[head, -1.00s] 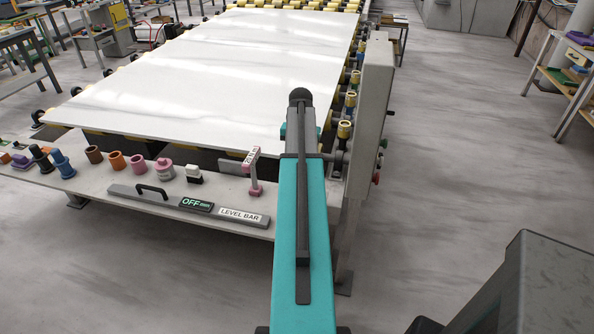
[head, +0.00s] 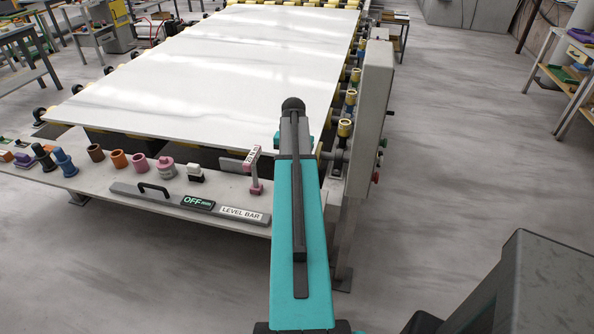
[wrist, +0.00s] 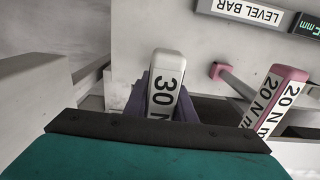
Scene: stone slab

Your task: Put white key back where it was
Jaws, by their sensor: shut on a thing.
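The key's lower part is hidden behind the dark edge of my gripper. In the head view my teal arm hides both the jaws and the white key, near the right end of the bench shelf. I cannot tell if the key touches anything below it.
A pink key (wrist: 284,90), marked "20 N m", stands to the right; it also shows in the head view (head: 254,172). The level bar (head: 190,203) lies along the shelf's front. Several coloured cups stand leftward. A grey control box (head: 371,100) rises to the right.

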